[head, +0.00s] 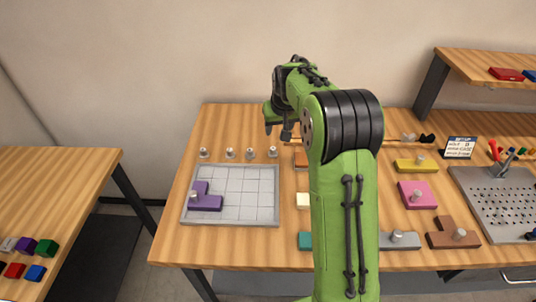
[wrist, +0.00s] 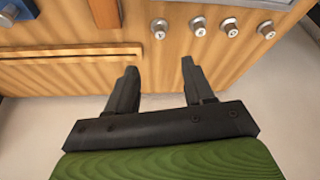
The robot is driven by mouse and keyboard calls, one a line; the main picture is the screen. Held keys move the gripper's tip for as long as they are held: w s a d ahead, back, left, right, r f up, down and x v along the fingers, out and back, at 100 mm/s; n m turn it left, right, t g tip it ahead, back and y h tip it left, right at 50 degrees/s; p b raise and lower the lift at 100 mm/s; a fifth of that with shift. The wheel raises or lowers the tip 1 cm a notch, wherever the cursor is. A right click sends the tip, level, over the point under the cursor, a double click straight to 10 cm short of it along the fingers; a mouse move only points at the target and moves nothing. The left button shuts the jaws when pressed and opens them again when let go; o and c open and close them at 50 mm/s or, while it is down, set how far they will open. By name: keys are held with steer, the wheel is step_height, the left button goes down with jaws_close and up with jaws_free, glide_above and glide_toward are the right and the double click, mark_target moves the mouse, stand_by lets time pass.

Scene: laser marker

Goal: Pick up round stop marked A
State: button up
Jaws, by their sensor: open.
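Several small silver round stops stand in a row on the wooden table, behind the grid tray. In the head view one is at the left end (head: 203,153) and one at the right end (head: 272,152). The wrist view shows the row too, with its left-end stop (wrist: 159,28) ahead of my fingers. Their top marks are too small to read, so I cannot tell which is A. My gripper (head: 278,131) is above the table's back edge, near the right-end stop. In the wrist view its fingers (wrist: 159,66) are apart, with nothing between them.
The grey grid tray (head: 244,207) holds a purple block (head: 205,199). Pink (head: 413,187), yellow (head: 404,165) and brown (head: 446,240) pieces lie on the right, beside a perforated plate (head: 490,206) and a setup card (head: 459,147). A wooden strip (wrist: 60,52) lies near my fingers.

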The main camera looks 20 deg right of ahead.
mark_target(273, 148)
steer(key=b+x, duration=0.2)
steer(key=x, duration=1.2)
steer(key=shift+a+f, duration=0.1)
steer(key=shift+s, duration=0.15)
steer(key=shift+c, duration=0.7)
jaws_close()
